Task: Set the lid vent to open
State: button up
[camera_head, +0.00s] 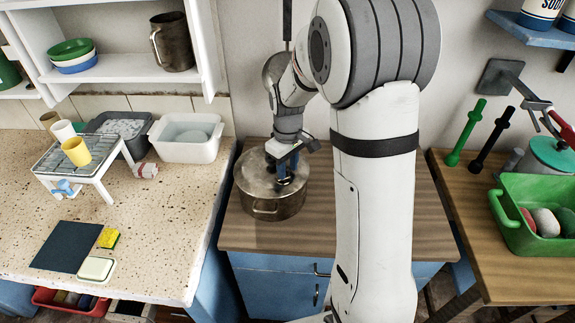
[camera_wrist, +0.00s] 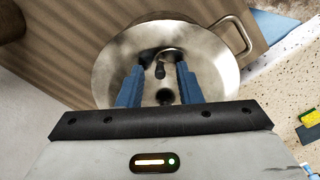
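A metal pot (camera_head: 272,207) with a metal lid stands on the wooden worktop in the head view. In the wrist view the round, shiny lid (camera_wrist: 118,52) fills the middle. A small black piece (camera_wrist: 160,71), perhaps the vent lever, shows near the lid's centre. A dark round spot (camera_wrist: 165,96) lies just below it. The vent's setting cannot be made out. My gripper (camera_wrist: 158,72) is over the lid, its two blue fingers apart on either side of the black piece. I see nothing held between them. In the head view my gripper (camera_head: 286,178) hides part of the lid.
The pot's side handle (camera_wrist: 238,36) sticks out in the wrist view. Left is a speckled counter (camera_head: 150,225) with a rack (camera_head: 85,160), basins and a sponge (camera_head: 108,238). Right is a wooden table with a green bin (camera_head: 520,220). The worktop around the pot is mostly clear.

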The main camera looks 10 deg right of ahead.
grip_shut()
dwell(0.5)
jog(key=m, duration=0.2)
jog(key=s+m+b, duration=0.1)
jog(key=m, duration=0.2)
jog(key=shift+s, duration=0.15)
jog(key=m, duration=0.2)
jog(key=m+b, duration=0.1)
jog(key=shift+s+a+m, duration=0.2)
jog(key=shift+s+m, duration=0.1)
jog(key=shift+m, duration=0.1)
jog(key=shift+s+a+m+b, duration=0.15)
jog(key=shift+m, duration=0.65)
jog(key=shift+s+a+m+b, duration=0.1)
jog(key=shift+s+m+b, duration=0.05)
jog(key=shift+m, duration=0.65)
